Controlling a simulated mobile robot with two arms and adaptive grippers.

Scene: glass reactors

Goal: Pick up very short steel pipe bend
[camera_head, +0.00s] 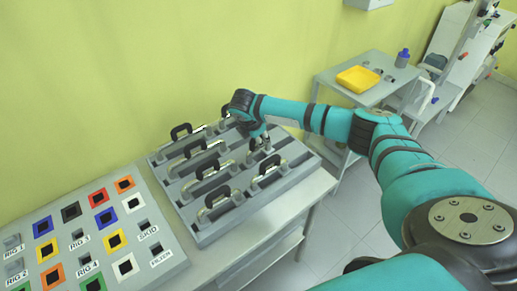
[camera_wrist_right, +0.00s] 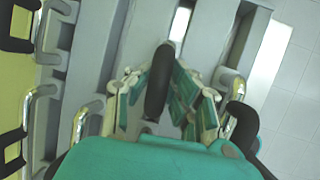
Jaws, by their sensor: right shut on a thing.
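A grey rack (camera_head: 196,234) holds several steel pipe bends with black handles. My right gripper (camera_head: 262,142) reaches down over the rack's far right part. It is shut on the black handle of a pipe bend, seen in the right wrist view between the fingers (camera_wrist_right: 160,90). The handle (camera_wrist_right: 158,84) stands upright between them. The bend's steel tube is mostly hidden, so I cannot tell its length or whether it still touches the rack. My left gripper is not in view.
Neighbouring bends stand close by, one nearer the front (camera_head: 268,174) and one at the front (camera_head: 216,201). A panel with coloured square sockets (camera_head: 90,232) lies to the left. A side table (camera_head: 335,82) with a yellow tray (camera_head: 357,80) stands behind right.

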